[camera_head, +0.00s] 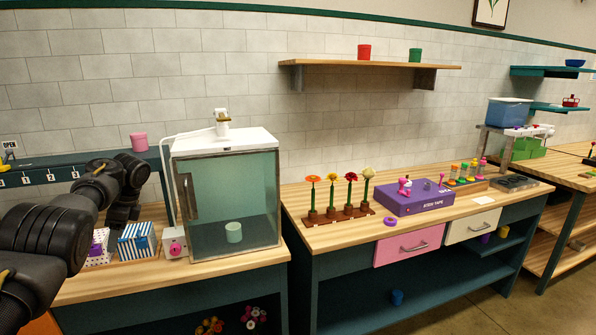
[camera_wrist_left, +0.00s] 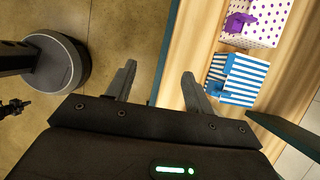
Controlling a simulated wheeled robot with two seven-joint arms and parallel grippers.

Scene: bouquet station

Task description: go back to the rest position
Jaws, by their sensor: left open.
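My left gripper (camera_wrist_left: 158,83) is open in the left wrist view, with nothing between its two fingers. It hangs over the table's edge, above the floor. A blue-and-white striped gift box (camera_wrist_left: 238,79) stands just to the right of it, apart from the fingers. In the head view my dark left arm comes in from the left and bends down behind the gift boxes; its fingertips cannot be made out there. My right gripper is in neither view.
The striped box (camera_head: 137,241) and a purple-dotted box (camera_head: 98,247) stand on the left table beside a glass cabinet (camera_head: 232,220) holding a pale cup. The right table (camera_head: 340,236) bears a flower rack (camera_head: 338,217) and a purple box (camera_head: 413,199). A teal shelf rail (camera_head: 60,177) runs behind.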

